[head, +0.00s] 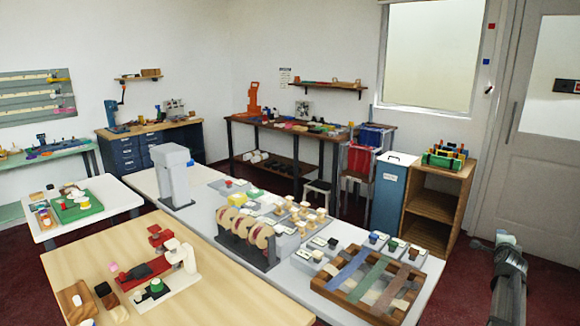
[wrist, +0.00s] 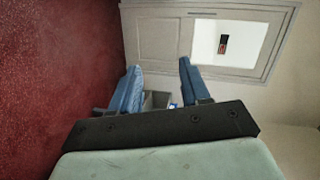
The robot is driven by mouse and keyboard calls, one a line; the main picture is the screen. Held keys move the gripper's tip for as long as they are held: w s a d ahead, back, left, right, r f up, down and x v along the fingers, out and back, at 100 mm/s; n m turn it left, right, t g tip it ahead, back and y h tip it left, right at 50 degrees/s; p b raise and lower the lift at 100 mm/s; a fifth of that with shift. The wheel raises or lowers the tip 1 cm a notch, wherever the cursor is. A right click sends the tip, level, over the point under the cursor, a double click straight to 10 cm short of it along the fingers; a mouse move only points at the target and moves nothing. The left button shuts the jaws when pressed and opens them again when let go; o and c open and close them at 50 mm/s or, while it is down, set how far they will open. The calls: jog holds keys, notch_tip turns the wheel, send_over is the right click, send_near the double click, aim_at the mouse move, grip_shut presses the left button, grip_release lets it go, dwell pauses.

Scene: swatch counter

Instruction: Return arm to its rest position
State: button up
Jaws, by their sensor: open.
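My gripper (wrist: 157,70) shows in the wrist view with its two blue fingers spread apart. It is open, and nothing is held between the fingers. Past the fingers the wrist view shows a grey door (wrist: 155,45) and red carpet (wrist: 60,80). In the head view, part of my arm (head: 508,285) stands at the lower right, over the carpet and to the right of the counter, apart from it. I cannot make out the gripper's fingers in the head view.
The white counter (head: 215,225) holds a rack of discs (head: 250,235) and a wooden tray with fabric strips (head: 375,280). A wooden table (head: 235,295) stands in front. A wooden shelf unit (head: 435,205) and the door (head: 540,160) are behind my arm. Carpet separates counter and arm.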

jog(key=s+a+f+n+g+y, duration=0.1)
jog(key=a+f+n, duration=0.1)
jog(key=a+f, duration=0.5)
jog(key=s+a+f+n+g+y, duration=0.1)
jog(key=s+a+f+y, duration=0.15)
jog(key=f, duration=0.85)
jog(key=s+a+f+n+g+y, duration=0.1)
jog(key=a+f+n, duration=0.1)
jog(key=a+f, duration=0.5)
jog(key=s+a+f+n+g+y, duration=0.1)
jog(key=s+a+f+n+g, duration=0.1)
jog(key=s+a+f, duration=0.6)
jog(key=s+a+f+n+g+y, duration=0.25)
jog(key=a+f, duration=0.35)
jog(key=f, duration=0.6)
jog(key=s+a+f+n+g+y, duration=0.1)
jog(key=s+a+f+n+g, duration=0.2)
jog(key=s+a+f, duration=0.35)
jog(key=s+a+f+n+g, duration=0.3)
jog(key=s+a+f, duration=0.1)
jog(key=s+a, duration=0.6)
jog(key=s+a+n+g, duration=0.2)
jog(key=s+a+n, duration=0.2)
jog(key=s, duration=0.4)
jog(key=s+a+r+n+g, duration=0.1)
jog(key=s+a+n+g, duration=0.2)
jog(key=s+a, duration=0.4)
jog(key=shift+s+a+n+g, duration=0.35)
jog(key=shift+s+n, duration=0.1)
jog(key=shift+s, duration=0.2)
